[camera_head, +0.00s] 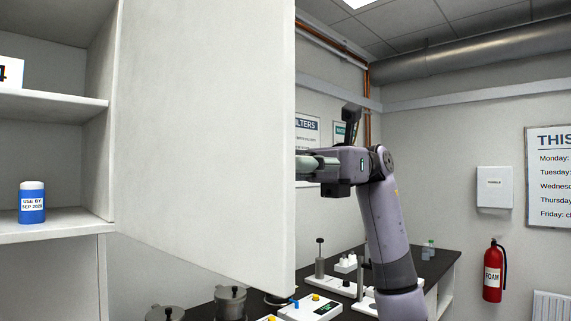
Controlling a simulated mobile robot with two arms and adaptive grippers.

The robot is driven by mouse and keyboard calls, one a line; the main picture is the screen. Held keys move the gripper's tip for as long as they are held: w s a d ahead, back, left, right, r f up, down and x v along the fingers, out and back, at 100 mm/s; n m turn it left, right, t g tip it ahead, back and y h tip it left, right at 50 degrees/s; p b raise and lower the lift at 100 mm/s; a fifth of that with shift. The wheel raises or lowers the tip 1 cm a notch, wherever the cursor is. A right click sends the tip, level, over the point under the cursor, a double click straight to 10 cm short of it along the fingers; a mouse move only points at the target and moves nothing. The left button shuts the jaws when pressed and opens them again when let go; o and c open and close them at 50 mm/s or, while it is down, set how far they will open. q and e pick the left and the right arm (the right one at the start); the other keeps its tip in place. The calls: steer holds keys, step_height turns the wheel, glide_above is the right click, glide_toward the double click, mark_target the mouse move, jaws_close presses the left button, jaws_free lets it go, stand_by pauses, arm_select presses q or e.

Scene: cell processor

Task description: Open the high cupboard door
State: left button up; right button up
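The high cupboard (52,105) is at the left of the head view, with its shelves showing. Its white door (205,140) is swung out from the cupboard and fills the middle of the view. My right gripper (320,165) is at the door's free right edge, and the arm rises to it from the lower right. Its front end is partly hidden behind the door, so I cannot tell whether its fingers are open, shut or touching the door. No door handle can be made out clearly. My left gripper is not in view.
A blue bottle (32,204) stands on the cupboard's lower shelf. Metal pots (230,303) and lab devices (312,308) stand on the dark counter (435,265) below the door. A fire extinguisher (493,272) hangs on the right wall.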

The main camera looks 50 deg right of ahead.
steer(key=s+d, duration=0.1)
steer(key=d, duration=1.1)
steer(key=shift+s, duration=0.3)
stand_by(0.3)
